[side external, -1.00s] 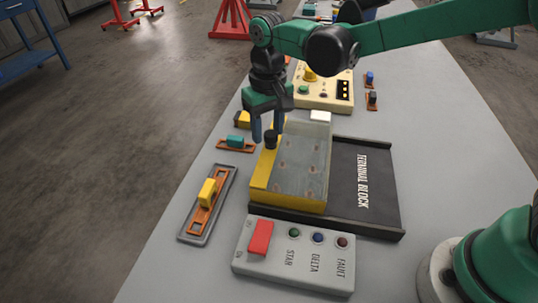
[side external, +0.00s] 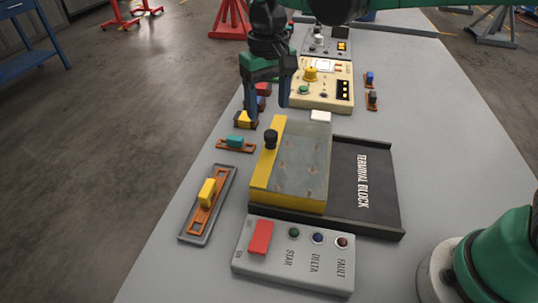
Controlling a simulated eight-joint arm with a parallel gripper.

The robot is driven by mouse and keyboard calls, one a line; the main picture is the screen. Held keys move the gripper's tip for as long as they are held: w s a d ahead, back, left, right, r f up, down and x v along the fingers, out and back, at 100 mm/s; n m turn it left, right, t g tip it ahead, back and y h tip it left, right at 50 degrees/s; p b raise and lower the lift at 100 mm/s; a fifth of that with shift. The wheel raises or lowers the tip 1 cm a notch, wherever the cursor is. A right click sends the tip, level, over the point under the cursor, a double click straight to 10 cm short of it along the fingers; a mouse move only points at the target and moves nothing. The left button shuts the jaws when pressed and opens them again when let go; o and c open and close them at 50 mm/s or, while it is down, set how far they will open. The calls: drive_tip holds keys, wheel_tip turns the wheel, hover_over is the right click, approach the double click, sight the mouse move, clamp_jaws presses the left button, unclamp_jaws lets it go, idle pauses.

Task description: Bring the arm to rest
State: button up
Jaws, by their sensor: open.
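My gripper (side external: 267,112) hangs above the table, pointing down, with its two blue fingers apart and nothing between them. It appears higher than and behind the black knob (side external: 270,139) of the yellow-edged clear cover (side external: 310,160). The cover sits over the left part of the dark tray marked TERMINAL BLOCK (side external: 367,190). The gripper and the knob are apart. The upper part of my arm runs out of the top of the view.
A control box with a red switch (side external: 260,237) stands in front. A yellow block (side external: 208,191) sits in a grey tray at left, with a teal block (side external: 235,141) behind. A cream panel (side external: 323,87) stands farther back. The table's right side is mostly clear.

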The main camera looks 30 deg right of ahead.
drive_tip(key=s+d+t, duration=0.7)
drive_tip(key=s+d, duration=0.4)
drive_tip(key=shift+f, duration=0.15)
drive_tip(key=shift+d, duration=0.1)
idle(0.7)
